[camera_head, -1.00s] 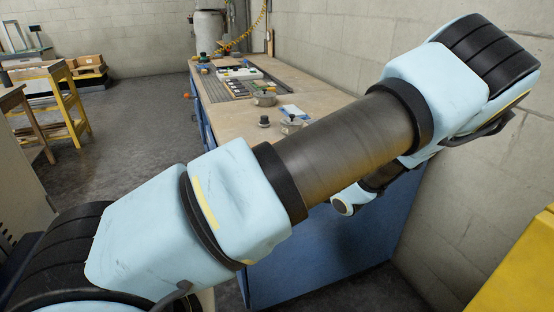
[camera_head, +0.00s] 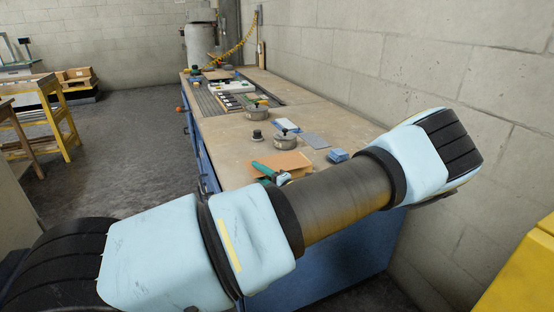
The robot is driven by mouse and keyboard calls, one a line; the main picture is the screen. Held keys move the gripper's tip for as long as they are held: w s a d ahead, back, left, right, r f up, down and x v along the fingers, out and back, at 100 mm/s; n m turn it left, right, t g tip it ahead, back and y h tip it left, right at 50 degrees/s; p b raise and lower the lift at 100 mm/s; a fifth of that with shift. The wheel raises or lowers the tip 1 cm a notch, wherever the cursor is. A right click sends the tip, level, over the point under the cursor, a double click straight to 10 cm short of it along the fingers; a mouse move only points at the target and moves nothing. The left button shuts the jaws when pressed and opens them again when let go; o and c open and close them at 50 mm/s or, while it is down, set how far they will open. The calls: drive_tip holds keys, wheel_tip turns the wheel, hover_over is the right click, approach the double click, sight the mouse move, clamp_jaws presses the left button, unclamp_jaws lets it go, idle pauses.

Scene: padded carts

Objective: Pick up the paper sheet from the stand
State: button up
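I cannot make out with certainty the paper sheet or its stand. Several flat pieces lie on the workbench (camera_head: 232,131): an orange-brown sheet (camera_head: 291,160), a small white and blue sheet (camera_head: 286,125) and a grey sheet (camera_head: 315,140). A green-handled tool (camera_head: 264,170) lies at the orange-brown sheet, partly hidden by my arm. My arm crosses the lower half of the view in front of the bench. My gripper is not visible, so its state and anything in it are hidden.
Metal pots (camera_head: 286,139), a blue block (camera_head: 338,155) and a parts tray (camera_head: 237,87) stand on the bench. A block wall (camera_head: 400,60) borders it on the right. A yellow frame (camera_head: 62,128) stands at left. Open floor (camera_head: 125,130) lies between.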

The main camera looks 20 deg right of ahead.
drive_tip(key=shift+w+a, duration=0.2)
drive_tip(key=shift+w, duration=0.25)
clamp_jaws()
idle(1.1)
